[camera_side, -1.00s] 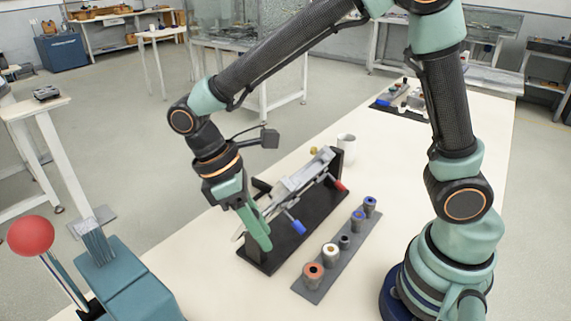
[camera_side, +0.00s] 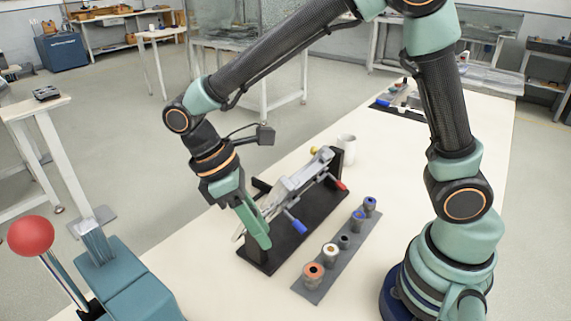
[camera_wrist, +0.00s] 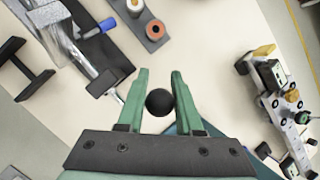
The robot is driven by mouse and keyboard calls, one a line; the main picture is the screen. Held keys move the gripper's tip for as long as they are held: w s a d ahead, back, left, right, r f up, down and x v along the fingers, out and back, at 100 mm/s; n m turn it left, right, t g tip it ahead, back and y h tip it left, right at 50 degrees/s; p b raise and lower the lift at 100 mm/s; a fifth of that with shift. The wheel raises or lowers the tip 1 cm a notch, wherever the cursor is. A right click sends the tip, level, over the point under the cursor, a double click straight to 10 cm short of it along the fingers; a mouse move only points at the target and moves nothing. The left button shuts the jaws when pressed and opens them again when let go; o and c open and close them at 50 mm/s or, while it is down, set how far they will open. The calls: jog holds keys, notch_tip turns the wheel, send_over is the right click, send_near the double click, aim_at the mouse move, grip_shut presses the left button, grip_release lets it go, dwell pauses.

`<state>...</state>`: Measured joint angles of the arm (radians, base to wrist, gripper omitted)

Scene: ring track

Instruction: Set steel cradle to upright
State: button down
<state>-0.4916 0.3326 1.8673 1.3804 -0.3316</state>
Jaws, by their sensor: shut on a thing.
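The steel cradle (camera_side: 297,182) is a grey metal trough on a long black base (camera_side: 318,214). It slopes across the base in the side view and looks rolled to one side. It also shows at upper left in the wrist view (camera_wrist: 72,42). My gripper (camera_side: 259,240) is at the cradle's near end, low over the base. In the wrist view my gripper (camera_wrist: 160,78) has its two green fingers on either side of a black ball knob (camera_wrist: 159,102), holding it. The fingers hide the knob in the side view, and its link to the cradle is unclear.
A grey strip (camera_side: 318,283) with several bushings stands right of the base. A white mug (camera_side: 347,148) is behind it. A teal box (camera_side: 128,280) with a red-ball lever (camera_side: 31,236) is at front left. Another fixture (camera_side: 402,103) lies at the back of the table.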

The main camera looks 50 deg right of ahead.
jog(key=shift+w+a+r+n+g+h, duration=0.1)
jog(key=shift+w+r+n+g+h, duration=0.5)
jog(key=shift+g, duration=0.5)
jog(key=shift+w, duration=0.15)
jog(key=c, duration=0.6)
grip_release()
jog(key=shift+m, duration=0.3)
jog(key=v, duration=1.2)
jog(key=shift+r, duration=0.1)
